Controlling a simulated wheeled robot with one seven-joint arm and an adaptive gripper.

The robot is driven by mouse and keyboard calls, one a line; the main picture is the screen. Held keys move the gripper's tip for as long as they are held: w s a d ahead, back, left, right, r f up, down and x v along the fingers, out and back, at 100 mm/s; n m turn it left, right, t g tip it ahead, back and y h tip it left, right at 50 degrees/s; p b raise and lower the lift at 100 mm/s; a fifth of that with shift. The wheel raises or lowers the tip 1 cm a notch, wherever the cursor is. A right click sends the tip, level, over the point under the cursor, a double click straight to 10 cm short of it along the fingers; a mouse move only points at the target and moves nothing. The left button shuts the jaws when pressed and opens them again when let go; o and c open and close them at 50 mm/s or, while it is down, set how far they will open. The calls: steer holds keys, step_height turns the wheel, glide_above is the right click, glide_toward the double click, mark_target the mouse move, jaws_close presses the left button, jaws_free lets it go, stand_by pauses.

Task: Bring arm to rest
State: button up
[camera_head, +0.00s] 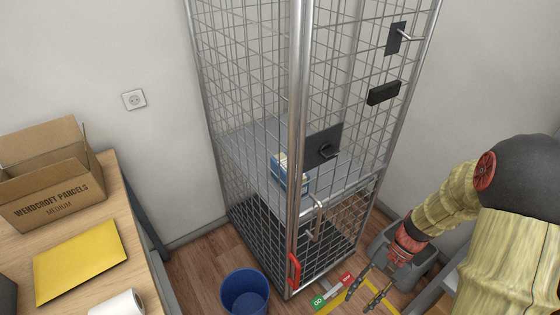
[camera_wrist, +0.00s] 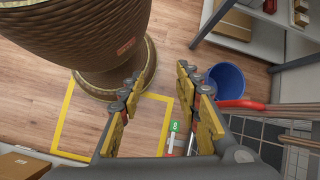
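My gripper (camera_head: 366,288) hangs at the lower right of the head view, pointing down, in front of and to the right of the wire cage trolley (camera_head: 299,130). Its two fingers are spread apart, with nothing between them. In the wrist view the fingers of my gripper (camera_wrist: 158,92) also stand well apart, with bare floor between them. My arm is bent and comes in from the right of the head view. The gripper appears clear of the trolley.
A blue bin (camera_head: 245,293) stands by the trolley. A red handle (camera_head: 294,269) is on the trolley's front. A blue-and-white item (camera_head: 284,172) lies on its shelf. A wooden table (camera_head: 127,235) at left holds an open carton (camera_head: 45,185) and yellow envelope (camera_head: 80,262).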

steer(key=s+a+r+n+t+h, duration=0.1)
steer(key=r+n+t+h, duration=0.1)
steer(key=r, duration=0.8)
steer(key=s+a+r+n+t+h+p, duration=0.1)
steer(key=r+n+t+h, duration=0.1)
steer(key=r, duration=0.8)
steer(key=s+a+r+n+t+h, duration=0.1)
steer(key=a+r+n+t, duration=0.1)
steer(key=r+t, duration=0.4)
step_height(320, 180, up, 4)
steer(key=shift+s+r+n+h, duration=0.1)
steer(key=shift+s+n+h, duration=0.3)
steer(key=shift+n, duration=0.4)
steer(key=shift+c, duration=0.3)
